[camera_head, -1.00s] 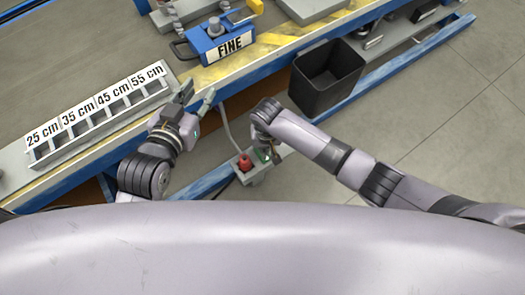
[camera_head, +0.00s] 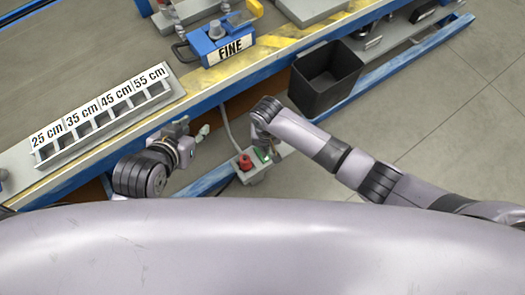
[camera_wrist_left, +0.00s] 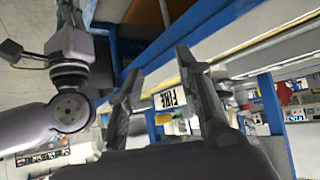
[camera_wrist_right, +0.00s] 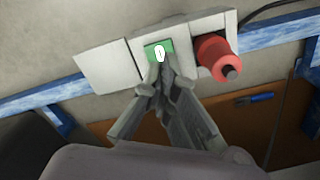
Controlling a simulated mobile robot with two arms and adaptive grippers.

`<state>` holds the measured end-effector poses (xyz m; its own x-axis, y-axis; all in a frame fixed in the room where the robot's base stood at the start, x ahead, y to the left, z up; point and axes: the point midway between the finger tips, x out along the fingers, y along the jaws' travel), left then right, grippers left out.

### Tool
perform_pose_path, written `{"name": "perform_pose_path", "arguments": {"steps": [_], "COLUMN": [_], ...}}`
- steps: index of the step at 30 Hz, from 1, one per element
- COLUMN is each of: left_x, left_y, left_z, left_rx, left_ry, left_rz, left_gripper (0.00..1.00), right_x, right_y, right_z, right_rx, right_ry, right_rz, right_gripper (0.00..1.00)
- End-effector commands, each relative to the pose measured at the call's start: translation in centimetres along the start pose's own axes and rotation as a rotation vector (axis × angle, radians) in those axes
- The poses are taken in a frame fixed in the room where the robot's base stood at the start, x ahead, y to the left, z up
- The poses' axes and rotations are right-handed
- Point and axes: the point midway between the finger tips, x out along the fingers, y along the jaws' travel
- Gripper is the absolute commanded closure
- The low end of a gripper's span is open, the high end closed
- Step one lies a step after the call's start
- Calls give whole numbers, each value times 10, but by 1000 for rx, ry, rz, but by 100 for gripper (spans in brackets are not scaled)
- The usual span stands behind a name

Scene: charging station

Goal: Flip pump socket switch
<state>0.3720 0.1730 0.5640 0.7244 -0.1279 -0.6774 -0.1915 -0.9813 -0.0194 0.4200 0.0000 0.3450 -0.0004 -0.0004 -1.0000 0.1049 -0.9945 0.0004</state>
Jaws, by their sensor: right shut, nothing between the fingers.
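The pump socket box (camera_head: 252,176) is mounted low beside the blue rail, with a red plug (camera_head: 245,162) and a green switch (camera_head: 262,154). In the right wrist view the green switch (camera_wrist_right: 160,48) with its white rocker sits left of the red plug (camera_wrist_right: 216,56). My right gripper (camera_wrist_right: 163,66) is shut and empty, its fingertips at the lower part of the switch; I cannot tell whether they touch it. In the head view my right gripper is mostly hidden by its own wrist. My left gripper (camera_wrist_left: 155,72) is open and empty near the bench edge.
The bench (camera_head: 272,44) runs diagonally above the socket, with a labelled slot rack (camera_head: 105,112) and a blue FINE block (camera_head: 218,42). A black bin (camera_head: 326,77) stands right of my right wrist. The floor at right is clear.

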Motion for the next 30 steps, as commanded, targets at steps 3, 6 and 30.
{"name": "perform_pose_path", "arguments": {"steps": [3,6,30], "left_x": [-3,-5,-33], "left_y": [-1,-2,-9], "left_z": [8,16,74], "left_rx": [-1,-1,-10], "left_ry": [-44,-82,-379], "left_rz": [-3,-5,-20], "left_gripper": [67,67,67], "right_x": [-3,-4,-15], "right_y": [0,0,0], "right_z": [0,0,0], "right_rx": [0,0,0], "right_ry": [0,0,0], "right_rz": [0,0,-1], "right_gripper": [100,100,100]}}
